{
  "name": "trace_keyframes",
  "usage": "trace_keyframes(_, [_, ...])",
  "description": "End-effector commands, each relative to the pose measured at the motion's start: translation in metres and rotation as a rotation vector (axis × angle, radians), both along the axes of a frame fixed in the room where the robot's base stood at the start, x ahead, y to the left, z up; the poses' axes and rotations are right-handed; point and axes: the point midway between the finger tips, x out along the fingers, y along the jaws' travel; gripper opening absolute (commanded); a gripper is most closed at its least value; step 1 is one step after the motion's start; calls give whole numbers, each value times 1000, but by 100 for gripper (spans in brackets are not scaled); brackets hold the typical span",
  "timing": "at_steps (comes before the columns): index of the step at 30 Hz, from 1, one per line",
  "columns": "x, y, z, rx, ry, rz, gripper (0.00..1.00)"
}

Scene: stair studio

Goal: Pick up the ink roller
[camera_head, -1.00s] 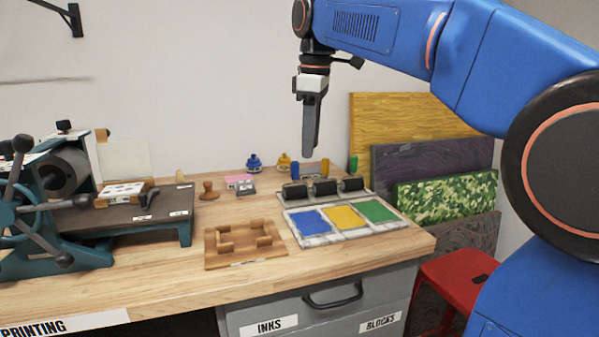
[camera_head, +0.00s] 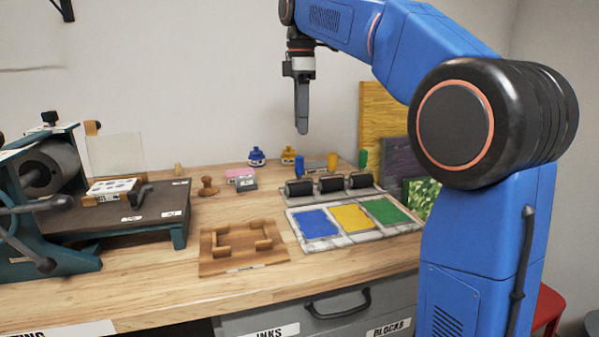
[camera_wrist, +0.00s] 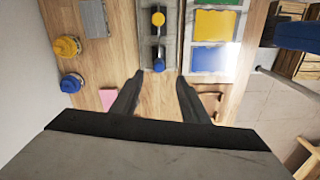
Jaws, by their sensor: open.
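Three black ink rollers stand in a row in a grey rack at the back of the bench: one with a blue handle (camera_head: 299,165), one yellow (camera_head: 332,161), one green (camera_head: 362,158). My gripper (camera_head: 302,128) hangs pointing down above the rack's left end, open and empty, well clear of the rollers. In the wrist view the open fingers (camera_wrist: 160,77) frame the area beside the blue handle (camera_wrist: 159,65), with the yellow handle (camera_wrist: 158,19) farther up. The green one is not clearly visible there.
An ink slab (camera_head: 292,226) with blue, yellow and green patches lies in front of the rack. A wooden jig (camera_head: 240,262) is left of it. Ink bottles (camera_head: 257,157), a pink pad (camera_head: 240,174) and a wooden-handled stamp (camera_head: 208,187) stand behind. A printing press (camera_head: 70,225) fills the left.

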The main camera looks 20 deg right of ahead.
Motion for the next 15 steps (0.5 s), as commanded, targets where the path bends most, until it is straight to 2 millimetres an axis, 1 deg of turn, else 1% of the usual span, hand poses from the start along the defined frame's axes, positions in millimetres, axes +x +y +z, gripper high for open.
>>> trace_keyframes(1, [-1, 0, -9, 0, 1, 0, 41])
trace_keyframes(3, [-1, 0, -22, 0, 1, 0, 41])
trace_keyframes(9, [0, 0, -53, 0, 1, -1, 41])
trace_keyframes(12, [0, 0, -61, 0, -1, -1, 41])
trace_keyframes(15, [0, 0, -65, 0, -1, -1, 41])
